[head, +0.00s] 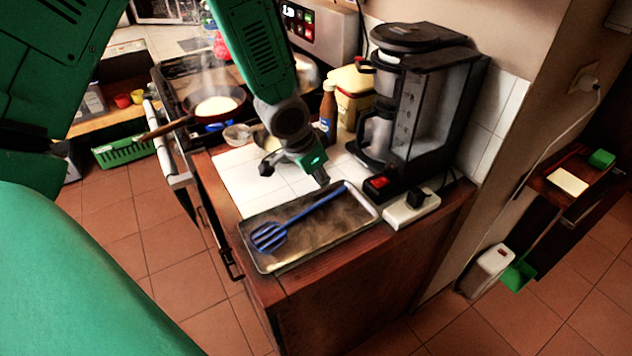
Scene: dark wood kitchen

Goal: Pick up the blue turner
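The blue turner (301,216) lies in a shallow metal tray (274,264) at the front end of the counter. Its slotted head is at the left and its handle points up to the right. My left gripper (296,177) hangs over the white tiles just behind the tray, above and apart from the turner. Its fingers look spread and I see nothing between them. My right gripper is not in the picture.
A black coffee maker (421,106) and a white power strip (411,209) stand right of the tray. A brown bottle (328,112) and a yellow container (352,92) stand behind. A steaming pan (205,116) sits on the stove at the left.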

